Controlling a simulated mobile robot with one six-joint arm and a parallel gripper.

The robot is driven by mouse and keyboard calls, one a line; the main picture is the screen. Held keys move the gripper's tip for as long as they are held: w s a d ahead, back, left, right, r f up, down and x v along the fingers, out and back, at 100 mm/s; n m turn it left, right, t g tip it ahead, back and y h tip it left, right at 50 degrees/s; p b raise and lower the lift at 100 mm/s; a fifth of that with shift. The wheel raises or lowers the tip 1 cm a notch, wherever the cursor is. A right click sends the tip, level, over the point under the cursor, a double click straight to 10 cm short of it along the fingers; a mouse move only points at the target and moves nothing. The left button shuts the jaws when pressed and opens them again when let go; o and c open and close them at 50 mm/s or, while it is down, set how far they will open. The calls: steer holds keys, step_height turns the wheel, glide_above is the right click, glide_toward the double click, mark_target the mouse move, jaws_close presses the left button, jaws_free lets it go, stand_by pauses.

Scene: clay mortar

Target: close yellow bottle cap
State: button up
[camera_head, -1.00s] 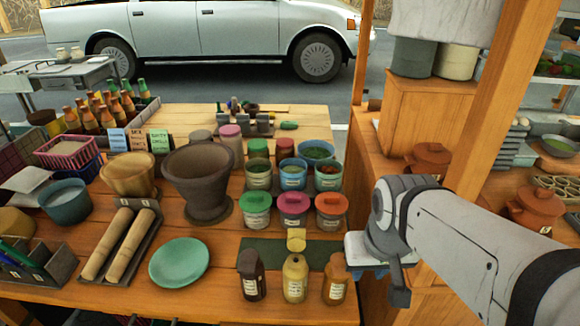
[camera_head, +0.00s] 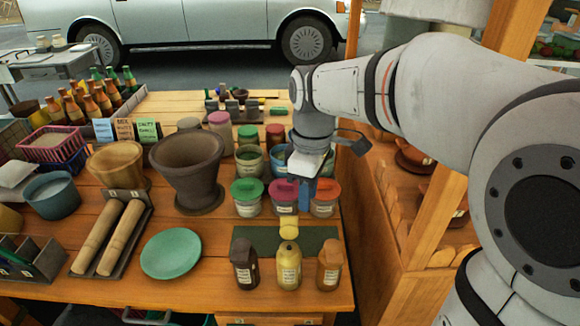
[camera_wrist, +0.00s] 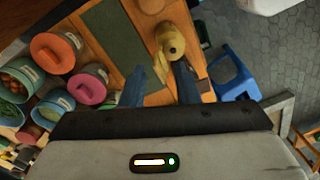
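The yellow bottle (camera_head: 289,272) stands upright near the table's front edge, between two other bottles. Its yellow cap (camera_head: 289,228) is flipped up and back, away from the mouth. My gripper (camera_head: 308,193) has blue fingers and hangs above the pink- and orange-lidded jars, behind the bottle and cap. In the wrist view the fingers are spread apart with nothing between them, and the yellow bottle (camera_wrist: 168,46) shows beyond their tips.
A dark brown bottle (camera_head: 244,270) and an amber bottle (camera_head: 329,272) flank the yellow one closely. A dark green mat (camera_head: 262,239) lies behind them. Lidded jars (camera_head: 247,205) stand behind the mat. A green plate (camera_head: 171,254) lies to the left. A wooden post (camera_head: 436,205) rises at right.

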mark_target(289, 227)
steer(key=a+f+n, duration=0.1)
steer(key=f, duration=0.1)
steer(key=w+a+f+n, duration=0.1)
steer(key=f, duration=0.2)
steer(key=a+f+n+g, duration=0.1)
steer(key=f+n, duration=0.1)
steer(key=shift+w+a+f, duration=0.2)
steer(key=shift+w+a, duration=0.05)
steer(key=shift+a, duration=0.05)
jaws_close()
